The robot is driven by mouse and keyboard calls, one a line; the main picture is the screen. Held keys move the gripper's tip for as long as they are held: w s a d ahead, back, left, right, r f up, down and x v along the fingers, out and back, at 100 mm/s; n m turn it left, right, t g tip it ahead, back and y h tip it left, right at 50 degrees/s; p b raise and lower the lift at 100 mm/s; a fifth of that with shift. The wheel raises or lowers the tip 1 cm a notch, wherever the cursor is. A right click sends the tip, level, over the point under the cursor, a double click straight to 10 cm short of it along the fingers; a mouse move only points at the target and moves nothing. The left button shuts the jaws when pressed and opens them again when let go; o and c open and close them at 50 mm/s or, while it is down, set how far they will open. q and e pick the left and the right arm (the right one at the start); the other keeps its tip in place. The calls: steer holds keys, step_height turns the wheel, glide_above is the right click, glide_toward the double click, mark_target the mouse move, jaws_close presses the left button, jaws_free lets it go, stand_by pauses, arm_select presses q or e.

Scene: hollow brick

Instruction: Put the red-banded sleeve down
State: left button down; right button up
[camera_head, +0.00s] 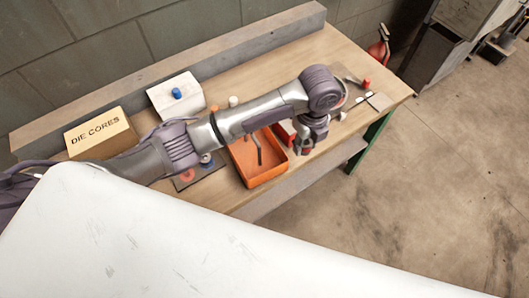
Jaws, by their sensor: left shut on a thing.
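My left arm reaches in from the left across the workbench (345,55). Its gripper (306,147) points down near the bench's front edge, just right of the orange tray (262,181). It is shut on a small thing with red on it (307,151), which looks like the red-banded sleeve. The fingers hide most of it, and I cannot tell whether it touches the bench. My right gripper is not in view.
A "DIE CORES" box (100,134) and a white block (176,95) with a blue piece stand at the back left. A small red piece (366,83) and flat plates (379,101) lie at the right. A red box (284,132) is beside the gripper.

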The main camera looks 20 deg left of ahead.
arm_select(q)
steer(key=a+f+p, duration=0.1)
steer(key=a+f, duration=0.2)
steer(key=s+a+f+p, duration=0.1)
steer(key=a+f, duration=0.1)
steer(key=f, duration=0.1)
steer(key=a+f, duration=0.3)
steer(key=shift+s+a+p, duration=0.3)
steer(key=shift+s+p, duration=0.1)
steer(key=shift+f, duration=0.15)
steer(key=shift+f, duration=0.4)
steer(key=shift+f+b, duration=0.1)
steer(key=shift+b, duration=0.2)
steer(key=c, duration=1.1)
jaws_free()
steer(key=shift+o, duration=0.3)
